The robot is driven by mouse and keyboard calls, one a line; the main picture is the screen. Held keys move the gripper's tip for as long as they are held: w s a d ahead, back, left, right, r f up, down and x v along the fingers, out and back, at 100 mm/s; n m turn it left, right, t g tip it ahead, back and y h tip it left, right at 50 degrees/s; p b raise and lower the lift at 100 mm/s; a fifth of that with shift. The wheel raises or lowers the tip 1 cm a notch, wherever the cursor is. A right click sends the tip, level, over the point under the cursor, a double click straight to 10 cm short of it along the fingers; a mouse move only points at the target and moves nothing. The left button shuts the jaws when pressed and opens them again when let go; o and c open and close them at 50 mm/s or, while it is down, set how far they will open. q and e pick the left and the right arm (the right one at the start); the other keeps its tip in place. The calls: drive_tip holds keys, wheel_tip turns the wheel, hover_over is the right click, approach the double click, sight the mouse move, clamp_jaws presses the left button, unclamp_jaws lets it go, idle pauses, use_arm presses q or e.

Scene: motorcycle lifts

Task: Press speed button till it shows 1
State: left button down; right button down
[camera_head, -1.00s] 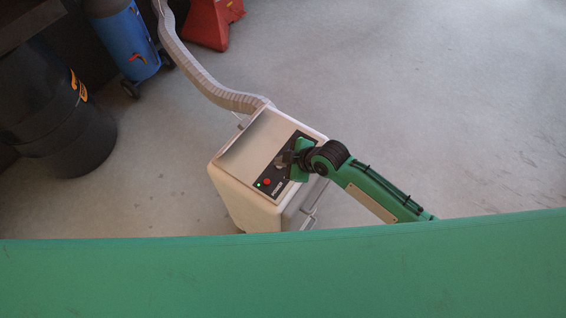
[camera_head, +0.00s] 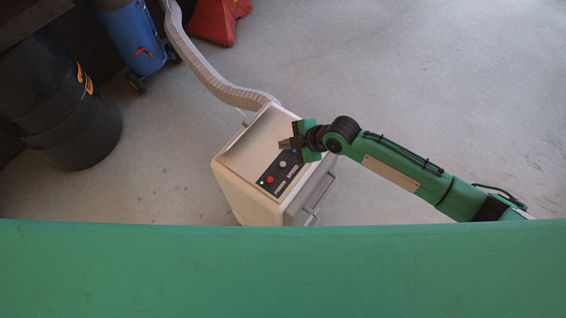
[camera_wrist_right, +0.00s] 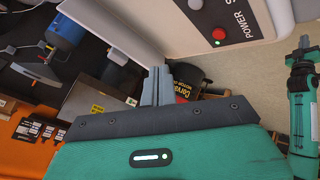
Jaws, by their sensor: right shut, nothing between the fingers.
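A cream box-shaped machine (camera_head: 250,150) stands on the floor with a dark control panel (camera_head: 279,178) on its sloping top. The panel has a red button (camera_head: 270,180), a grey button (camera_head: 283,164) and a small green light. No number is readable. My right gripper (camera_head: 284,145) is shut and empty, over the panel's upper end, partly hiding it. In the right wrist view its closed fingers (camera_wrist_right: 157,80) point past the machine's edge, apart from the red button (camera_wrist_right: 219,34) labelled POWER. A green arm (camera_wrist_right: 303,100) at that view's right edge looks like my left; its jaws are unclear.
A ribbed hose (camera_head: 215,83) runs from the machine's back. A black bin (camera_head: 60,115), a blue wheeled cylinder (camera_head: 133,40) and a red object (camera_head: 218,20) stand at the upper left. The floor at right is open.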

drive_tip(key=shift+f+b, duration=3.2)
drive_tip(key=shift+f, duration=1.2)
drive_tip(key=shift+f+b, duration=0.4)
drive_tip(key=shift+f+b, duration=0.3)
drive_tip(key=shift+f, duration=0.1)
drive_tip(key=shift+r+p, duration=0.6)
drive_tip(key=shift+r, duration=0.2)
wheel_tip(320, 180, up, 5)
drive_tip(key=p, duration=0.3)
drive_tip(key=shift+p, duration=0.35)
